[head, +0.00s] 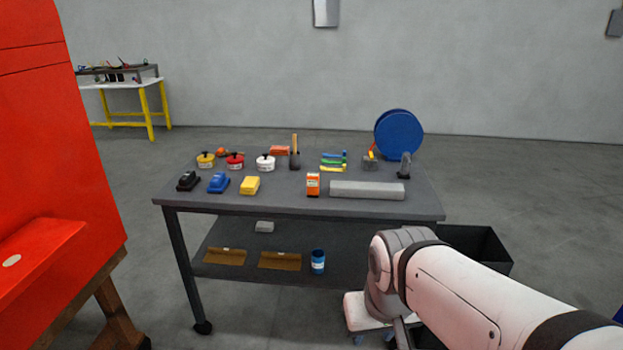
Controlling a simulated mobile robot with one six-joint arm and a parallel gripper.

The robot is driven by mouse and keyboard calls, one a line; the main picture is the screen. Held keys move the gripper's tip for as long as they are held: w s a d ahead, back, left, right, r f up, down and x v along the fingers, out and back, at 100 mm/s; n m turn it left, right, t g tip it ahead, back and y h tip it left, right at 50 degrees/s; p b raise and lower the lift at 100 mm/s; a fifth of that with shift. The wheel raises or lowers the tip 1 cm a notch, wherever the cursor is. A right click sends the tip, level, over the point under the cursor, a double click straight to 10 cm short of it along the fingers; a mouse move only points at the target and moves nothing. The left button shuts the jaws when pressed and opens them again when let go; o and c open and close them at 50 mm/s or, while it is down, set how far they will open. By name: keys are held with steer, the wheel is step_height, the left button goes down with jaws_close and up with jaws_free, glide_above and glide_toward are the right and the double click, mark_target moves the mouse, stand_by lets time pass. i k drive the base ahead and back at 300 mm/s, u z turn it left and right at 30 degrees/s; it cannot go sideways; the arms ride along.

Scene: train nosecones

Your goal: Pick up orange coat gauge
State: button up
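A small upright orange device with a white label, which looks like the orange coat gauge (313,185), stands on the grey table top (290,205) near its front edge. It is just left of a long grey roll. Nothing touches it from my side. My white arm comes in from the lower right and bends down in front of the table's right end. My gripper is not visible in the head view, so its opening and contents cannot be seen.
Yellow (250,186), blue (219,183) and black (188,181) blocks stand left of the gauge. The grey roll (367,190) lies right of it. Lidded pots, an orange item (279,150) and a blue disc (399,134) are behind. A red body (50,150) stands left.

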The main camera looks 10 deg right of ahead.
mark_target(313, 178)
steer(key=z, duration=0.2)
steer(key=i, duration=1.65)
steer(key=z, duration=0.15)
